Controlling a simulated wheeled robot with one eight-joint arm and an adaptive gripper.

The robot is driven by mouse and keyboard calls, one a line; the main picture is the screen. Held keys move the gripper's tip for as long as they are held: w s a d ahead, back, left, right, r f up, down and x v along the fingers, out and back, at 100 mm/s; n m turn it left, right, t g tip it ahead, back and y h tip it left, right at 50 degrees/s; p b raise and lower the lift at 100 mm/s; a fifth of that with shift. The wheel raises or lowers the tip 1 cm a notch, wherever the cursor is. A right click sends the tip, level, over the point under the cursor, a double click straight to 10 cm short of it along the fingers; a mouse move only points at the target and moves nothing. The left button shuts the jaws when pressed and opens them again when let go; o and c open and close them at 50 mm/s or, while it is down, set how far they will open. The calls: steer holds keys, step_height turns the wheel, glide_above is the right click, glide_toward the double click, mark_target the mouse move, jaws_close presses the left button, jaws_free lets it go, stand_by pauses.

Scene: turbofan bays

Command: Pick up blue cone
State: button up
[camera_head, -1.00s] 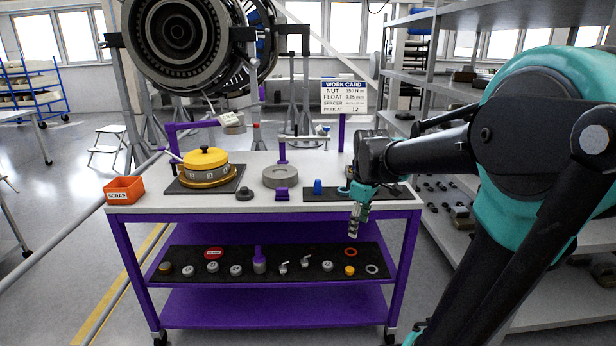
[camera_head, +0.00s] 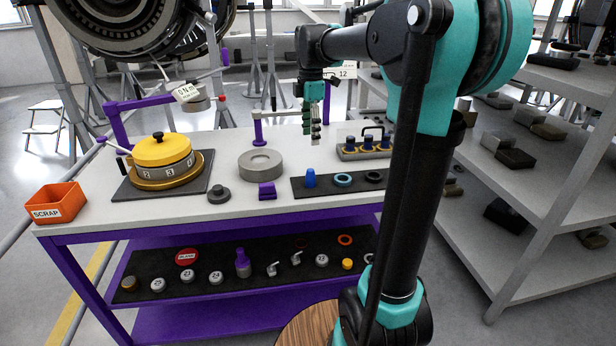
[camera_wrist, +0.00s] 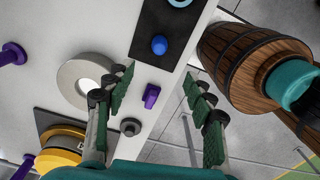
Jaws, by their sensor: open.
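The blue cone (camera_head: 310,178) stands upright on the left end of a black mat (camera_head: 298,190) on the table top. In the wrist view the blue cone (camera_wrist: 159,45) shows from above, beyond the fingertips and between their lines. My gripper (camera_head: 312,135) is raised over the back of the table, above and behind the cone, and apart from it. In the wrist view my gripper (camera_wrist: 160,85) has its two green-padded fingers spread wide with nothing between them. The cone is not hidden in either view.
A teal ring (camera_head: 343,180) lies right of the cone. A purple block (camera_head: 267,191) and a grey ring (camera_head: 260,164) stand left of it. A rack with blue-topped pieces (camera_head: 366,150) is behind right. A yellow dial device (camera_head: 162,150) and orange scrap bin (camera_head: 57,203) are further left.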

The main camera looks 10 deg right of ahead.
mark_target(311, 170)
step_height(311, 170, down, 15)
steer(key=shift+f, duration=0.1)
stand_by(0.5)
steer(key=c, duration=1.1)
steer(key=shift+o, duration=0.2)
